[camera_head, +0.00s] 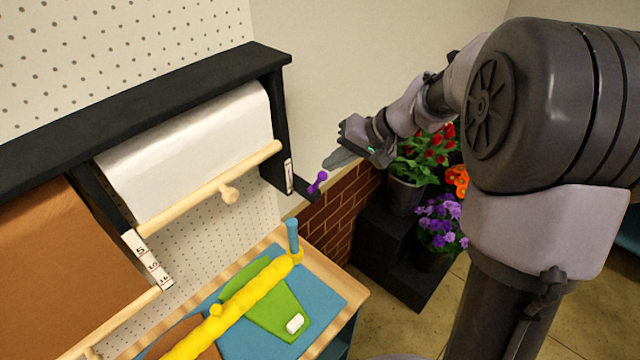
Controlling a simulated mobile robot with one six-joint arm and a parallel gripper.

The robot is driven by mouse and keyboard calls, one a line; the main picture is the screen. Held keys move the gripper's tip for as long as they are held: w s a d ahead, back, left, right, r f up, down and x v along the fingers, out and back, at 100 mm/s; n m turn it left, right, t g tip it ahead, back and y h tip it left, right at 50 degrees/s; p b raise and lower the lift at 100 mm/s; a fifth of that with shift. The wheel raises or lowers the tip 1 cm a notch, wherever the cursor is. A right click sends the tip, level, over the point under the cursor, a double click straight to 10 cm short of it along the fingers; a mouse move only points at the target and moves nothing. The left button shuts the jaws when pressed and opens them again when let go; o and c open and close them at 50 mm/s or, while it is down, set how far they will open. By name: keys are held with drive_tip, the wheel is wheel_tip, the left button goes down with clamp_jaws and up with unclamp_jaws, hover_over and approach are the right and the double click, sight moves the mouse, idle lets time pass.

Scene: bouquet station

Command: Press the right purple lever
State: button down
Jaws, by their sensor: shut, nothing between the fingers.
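The purple lever (317,182) sticks out from the lower right end of the black paper-roll rack (262,62). It is a small purple rod with rounded ends. My gripper (328,164) is shut and empty. In this view its fingertips appear just above and to the right of the lever. I cannot tell whether they touch it. No second purple lever is in view.
A white paper roll (190,150) and a brown paper roll (50,260) hang in the rack. Below, a table (350,292) holds a blue mat, green piece and yellow bar (240,303). Potted flowers (440,220) stand on black steps at right.

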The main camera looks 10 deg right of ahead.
drive_tip(key=s+f+t+y+b, duration=0.1)
drive_tip(key=b, duration=0.5)
drive_tip(key=s+d+f+t+y+b, duration=0.1)
drive_tip(key=t+b, duration=0.1)
drive_tip(key=b, duration=0.4)
drive_tip(key=shift+d+n+y, duration=0.2)
drive_tip(key=shift+n+y, duration=0.1)
drive_tip(key=shift+b, duration=0.3)
drive_tip(key=shift+w+a+f+b, duration=0.1)
drive_tip(key=shift+w+a+b, duration=0.25)
drive_tip(key=shift+w, duration=0.25)
